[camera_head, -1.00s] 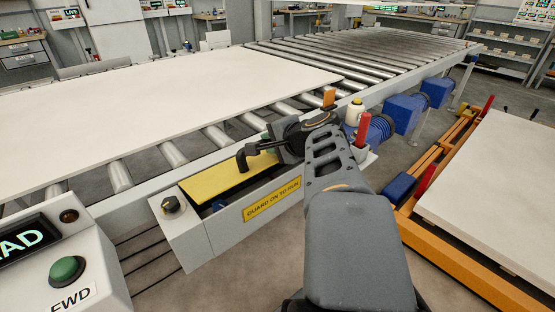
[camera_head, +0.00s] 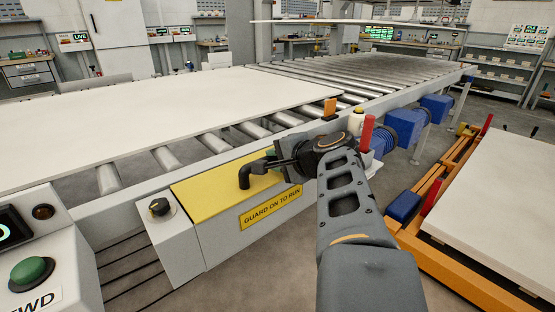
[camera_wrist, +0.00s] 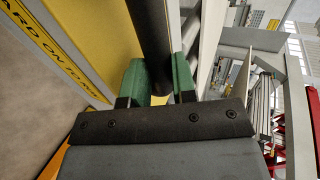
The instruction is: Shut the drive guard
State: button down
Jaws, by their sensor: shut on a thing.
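The drive guard (camera_head: 208,194) is a yellow lid on a pale grey housing beside the roller conveyor. It lies along the housing top, and I see no open gap at its front edge. A black handle (camera_head: 244,179) stands on the lid; it also shows in the wrist view (camera_wrist: 149,35). My gripper (camera_head: 276,160) is at the handle from the right. In the wrist view, the green finger pads (camera_wrist: 158,80) sit either side of the black bar, shut on it. My gripper and arm hide the lid's right end.
A black knob (camera_head: 160,207) sits on the housing's left end. A console with a green button (camera_head: 32,272) is at front left. A white sheet (camera_head: 180,105) lies on the rollers. A red post (camera_head: 367,133) and blue motors (camera_head: 398,122) stand right of my gripper.

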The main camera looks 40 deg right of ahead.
jog(key=shift+f, duration=0.55)
jog(key=c, duration=1.1)
grip_release()
jog(key=shift+s, duration=0.15)
jog(key=shift+o, duration=0.9)
jog(key=shift+r, duration=0.15)
jog(key=shift+r, duration=0.1)
